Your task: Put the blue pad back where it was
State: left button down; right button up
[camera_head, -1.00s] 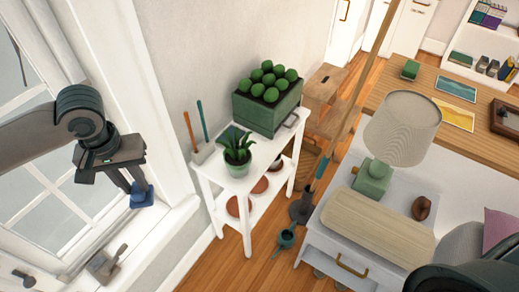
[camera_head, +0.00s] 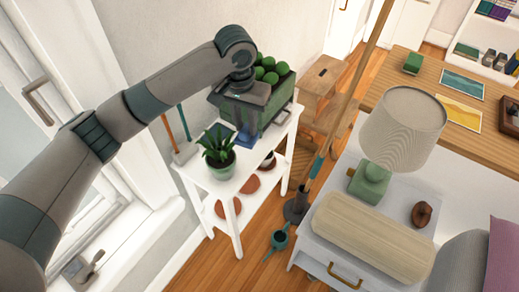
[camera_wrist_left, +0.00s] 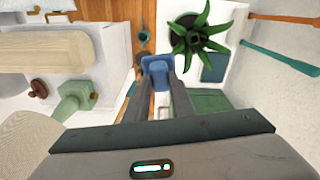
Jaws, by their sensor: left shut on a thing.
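My left gripper (camera_head: 244,122) is shut on the blue pad (camera_head: 246,139). It hangs over the white shelf stand (camera_head: 228,187), in front of the green planter (camera_head: 270,112) with round green plants. In the left wrist view the pad (camera_wrist_left: 159,65) sits between the fingertips, and the stand's top lies beneath. I cannot tell whether the pad touches the top. A spiky potted plant (camera_head: 218,150) stands just left of the pad. A dark blue flat item (camera_wrist_left: 213,68) lies beside that plant. My right gripper is not in view.
Two long-handled tools (camera_head: 168,128) lean at the stand's left end. A tall wooden pole (camera_head: 345,110) rises to the right. A white cabinet with a lamp (camera_head: 403,130) and beige cushion (camera_head: 358,228) stands right.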

pick_arm(q)
jog(key=d+f+m+b, duration=0.1)
jog(key=d+f, duration=0.3)
jog(key=d, duration=0.6)
jog(key=shift+w+f+m, duration=0.25)
jog(key=shift+w+m, duration=0.2)
jog(key=shift+m, duration=0.25)
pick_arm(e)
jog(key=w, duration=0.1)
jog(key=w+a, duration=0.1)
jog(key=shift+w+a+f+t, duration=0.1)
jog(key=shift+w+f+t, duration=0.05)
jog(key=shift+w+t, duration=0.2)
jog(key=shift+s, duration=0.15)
pick_arm(q)
jog(key=w+a+f+p, duration=0.2)
jog(key=w+a+f, duration=0.5)
jog(key=a, duration=0.1)
jog(key=shift+w+a+p, duration=0.3)
jog(key=shift+w+a, duration=0.05)
jog(key=shift+w, duration=0.05)
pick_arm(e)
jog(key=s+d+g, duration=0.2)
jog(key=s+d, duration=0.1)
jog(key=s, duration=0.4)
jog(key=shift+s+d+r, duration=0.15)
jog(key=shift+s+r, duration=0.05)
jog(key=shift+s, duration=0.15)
